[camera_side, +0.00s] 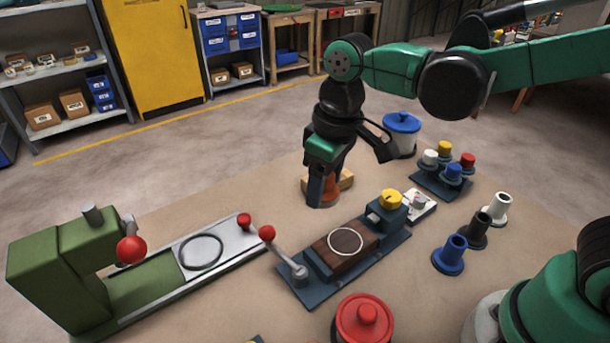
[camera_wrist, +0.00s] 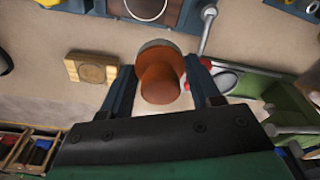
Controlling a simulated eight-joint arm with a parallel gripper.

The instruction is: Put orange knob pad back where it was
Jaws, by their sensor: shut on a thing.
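The orange knob pad (camera_side: 329,190) is between the fingers of my gripper (camera_side: 321,188), which is shut on it. In the wrist view the orange knob pad (camera_wrist: 159,78) shows its round top between both fingers (camera_wrist: 162,88), with a wider, partly grey base beyond. It is close to the table; I cannot tell if it touches. A light wooden block (camera_side: 346,179) lies just behind it, partly hidden by my gripper. In the wrist view the wooden block (camera_wrist: 91,68) shows a round mark on top and stands apart, left of the pad.
A blue fixture with a dark wood block (camera_side: 335,258) and lever stands in front. A green press (camera_side: 60,270) with a rail is at left. A rack of coloured knobs (camera_side: 445,178), several flanged posts (camera_side: 475,230), a blue-lidded pot (camera_side: 402,134) and a red-lidded pot (camera_side: 364,320) stand around.

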